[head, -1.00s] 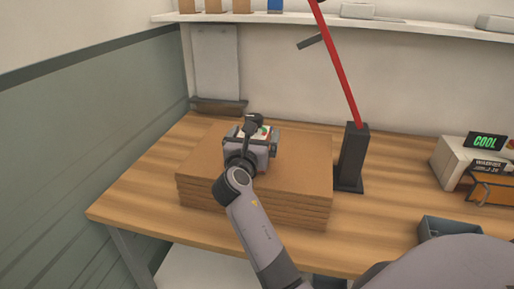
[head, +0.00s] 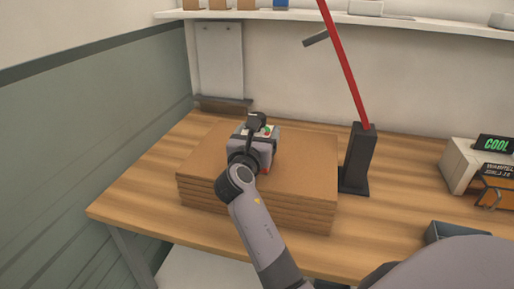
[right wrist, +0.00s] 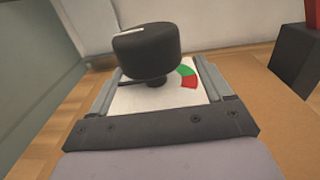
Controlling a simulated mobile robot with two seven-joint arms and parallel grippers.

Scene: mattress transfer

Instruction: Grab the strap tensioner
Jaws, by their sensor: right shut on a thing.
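The strap tensioner (head: 265,131) stands on a stack of brown cardboard sheets (head: 305,165) on the wooden table. It has a black knob on top and a white face with a green and red dial, seen closely in the right wrist view (right wrist: 150,100). My right gripper (head: 256,140) reaches over it from the near side, its fingers shut on the tensioner's two sides. The fingers and palm hide much of its body, and I cannot tell whether it touches the sheets. My left gripper is not in view.
A red pole (head: 343,65) rises from a black stand (head: 357,160) just right of the stack. A white device (head: 461,165) with a green "COOL" display and a grey bin (head: 452,232) are farther right. A wall bounds the left side. A shelf runs above the table.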

